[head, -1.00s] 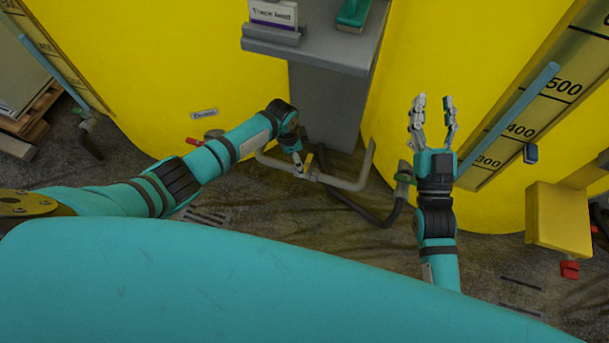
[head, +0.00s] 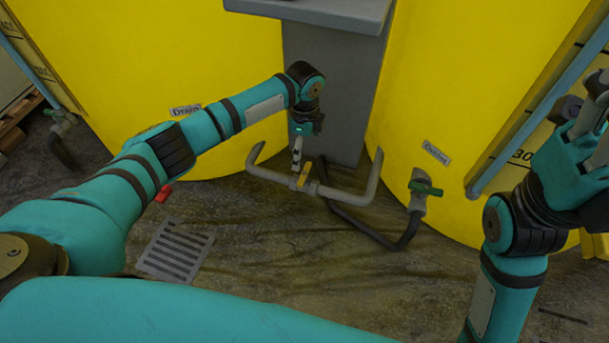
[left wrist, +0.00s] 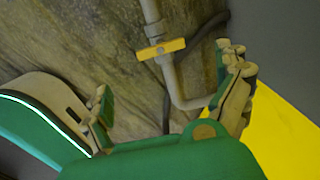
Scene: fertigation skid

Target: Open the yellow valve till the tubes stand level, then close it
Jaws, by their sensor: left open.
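The yellow valve (head: 304,175) sits on the grey cross pipe (head: 340,191) low between the two yellow tanks. In the left wrist view, its yellow handle (left wrist: 160,48) lies across the pipe. My left gripper (head: 297,155) points down just above and behind the handle. In the left wrist view, my left gripper (left wrist: 168,92) has its fingers wide apart with nothing between them; the handle is beyond them, apparently untouched. My right gripper (head: 590,115) is at the right edge, partly cut off. A pale blue tube (head: 540,110) stands on the right tank, another (head: 38,70) on the left; their levels are unreadable.
A red handle (head: 163,193) is beside my left arm. A grey pedestal (head: 333,90) stands behind the pipe. A floor grate (head: 175,250) lies in front.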

